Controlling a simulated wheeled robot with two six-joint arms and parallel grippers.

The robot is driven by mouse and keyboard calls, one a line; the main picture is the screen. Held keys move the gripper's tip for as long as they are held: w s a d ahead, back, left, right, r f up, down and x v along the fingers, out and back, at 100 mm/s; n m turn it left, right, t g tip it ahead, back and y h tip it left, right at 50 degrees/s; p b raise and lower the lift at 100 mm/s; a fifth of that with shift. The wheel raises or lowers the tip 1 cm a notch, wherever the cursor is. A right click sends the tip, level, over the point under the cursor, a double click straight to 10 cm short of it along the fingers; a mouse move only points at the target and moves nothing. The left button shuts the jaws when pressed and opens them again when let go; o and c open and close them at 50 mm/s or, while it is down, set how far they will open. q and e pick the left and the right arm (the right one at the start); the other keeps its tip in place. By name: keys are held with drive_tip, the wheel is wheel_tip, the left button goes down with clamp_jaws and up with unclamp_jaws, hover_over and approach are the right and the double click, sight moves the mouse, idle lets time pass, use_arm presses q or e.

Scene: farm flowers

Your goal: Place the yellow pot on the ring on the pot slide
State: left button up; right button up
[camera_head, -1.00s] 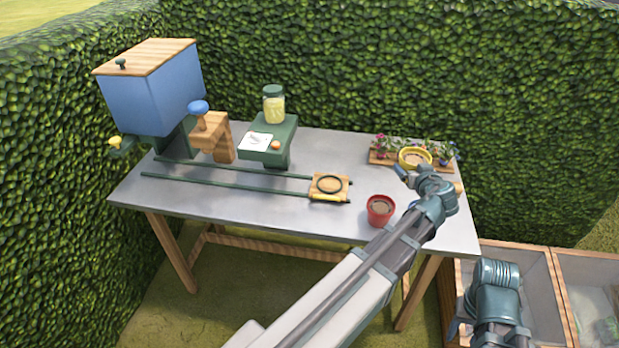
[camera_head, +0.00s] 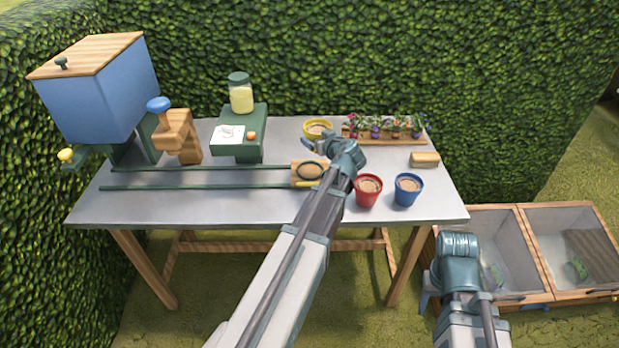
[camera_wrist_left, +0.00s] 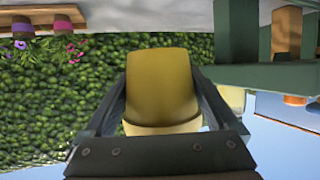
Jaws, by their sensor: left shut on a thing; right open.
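The yellow pot (camera_head: 317,127) is filled with brown soil. It is held above the back of the metal table, left of the flower tray. My left gripper (camera_head: 322,147) is shut on it; in the left wrist view the pot (camera_wrist_left: 162,82) fills the space between both fingers. The pot slide has two green rails (camera_head: 200,187) and a wooden carriage (camera_head: 300,181) at their right end. The dark ring (camera_head: 310,171) lies on the carriage, in front of the pot and partly beside my left arm. My right gripper (camera_head: 459,264) is low at the right, off the table, its fingers mostly hidden.
A red pot (camera_head: 368,190) and a blue pot (camera_head: 408,189) stand right of the carriage. A green stand (camera_head: 240,143) with a jar (camera_head: 241,95) and a blue hopper (camera_head: 100,95) stand left.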

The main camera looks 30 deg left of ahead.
sight(310, 172)
use_arm(q)
drive_tip(key=shift+s+a+f, duration=0.15)
drive_tip(key=shift+a, duration=0.45)
drive_tip(key=shift+s+a+f, duration=0.15)
drive_tip(key=shift+a, duration=0.45)
wheel_tip(310, 172, down, 10)
drive_tip(key=b, duration=1)
drive_tip(key=shift+f, duration=0.1)
